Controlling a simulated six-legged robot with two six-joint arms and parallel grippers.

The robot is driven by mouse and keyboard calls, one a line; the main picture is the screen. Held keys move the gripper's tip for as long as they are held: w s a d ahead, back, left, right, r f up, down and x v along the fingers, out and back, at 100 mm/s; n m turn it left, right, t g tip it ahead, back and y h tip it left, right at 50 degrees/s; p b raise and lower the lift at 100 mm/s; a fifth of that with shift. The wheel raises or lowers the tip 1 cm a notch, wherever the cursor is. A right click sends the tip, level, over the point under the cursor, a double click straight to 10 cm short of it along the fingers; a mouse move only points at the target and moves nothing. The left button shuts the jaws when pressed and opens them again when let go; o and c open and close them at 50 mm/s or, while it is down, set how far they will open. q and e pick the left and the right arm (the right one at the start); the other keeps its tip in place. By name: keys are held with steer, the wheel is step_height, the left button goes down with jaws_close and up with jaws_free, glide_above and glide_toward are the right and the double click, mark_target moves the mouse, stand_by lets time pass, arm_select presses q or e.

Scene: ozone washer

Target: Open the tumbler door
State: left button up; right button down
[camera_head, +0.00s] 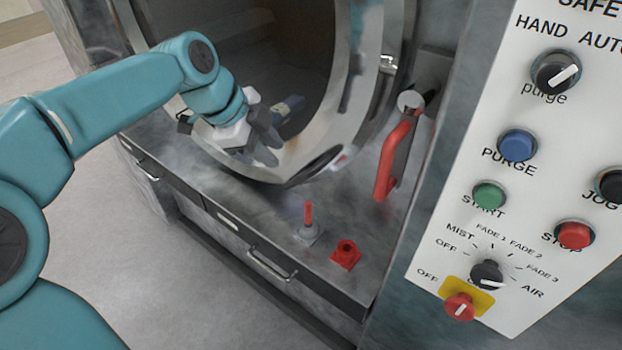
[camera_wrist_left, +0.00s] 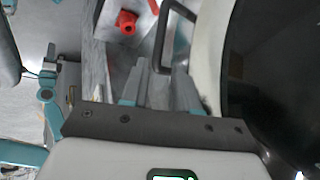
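The tumbler door is a large round dark window in a shiny metal ring (camera_head: 345,115). It fills the upper middle of the head view, and its pale rim (camera_wrist_left: 207,50) and dark glass lie at right in the wrist view. A dark bent handle (camera_head: 316,167) sits low on the rim; it also shows in the wrist view (camera_wrist_left: 166,28). My left gripper (camera_head: 256,158) is in front of the lower left of the door, left of the handle and apart from it. Its fingers (camera_wrist_left: 160,72) look slightly apart, with nothing between them. My right gripper is out of view.
A red upright handle (camera_head: 392,160) stands right of the door. A small red lever (camera_head: 308,215) and a red block (camera_head: 346,254) sit on the ledge below. A control panel (camera_head: 530,190) with buttons and knobs is at right. The floor (camera_head: 110,225) at left is clear.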

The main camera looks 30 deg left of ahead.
mark_target(297, 177)
arm_select(q)
steer(key=p+x, duration=0.1)
steer(key=x, duration=1.3)
steer(key=shift+s+a+f+p, duration=0.1)
steer(key=shift+a+f+p, duration=0.1)
steer(key=shift+p, duration=0.2)
jaws_close()
